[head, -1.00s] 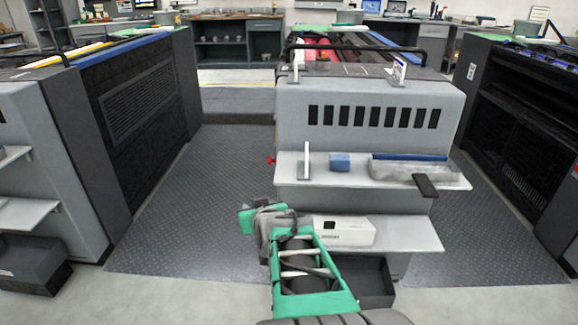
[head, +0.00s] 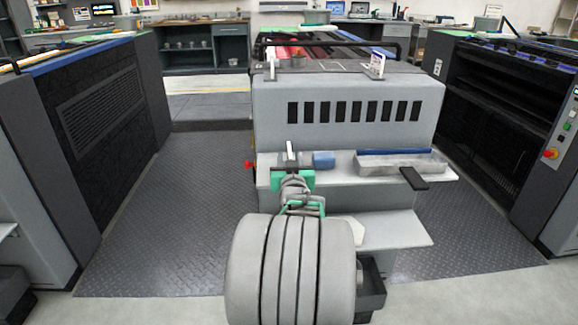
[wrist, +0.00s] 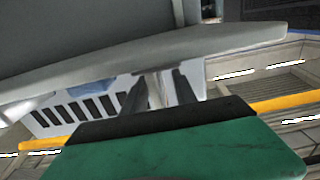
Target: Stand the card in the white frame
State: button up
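A thin white upright piece, seemingly the card (head: 290,149), stands at the left end of the upper shelf; my gripper hides its lower part. My gripper (head: 291,160) is at it, with dark fingers on either side. In the wrist view my gripper (wrist: 160,92) has its two fingers apart, and a pale upright strip, seemingly the card (wrist: 158,84), shows between them; I see no clear contact. A small white upright holder (head: 271,64) stands on top of the grey unit at left.
The upper shelf (head: 338,180) carries a blue block (head: 324,160) just right of my gripper and a clear tray with a blue edge (head: 402,163). A lower shelf (head: 400,231) juts out below. A dark bar (head: 346,45) crosses the unit's top.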

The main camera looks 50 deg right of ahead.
jog(key=shift+c, duration=0.4)
grip_shut()
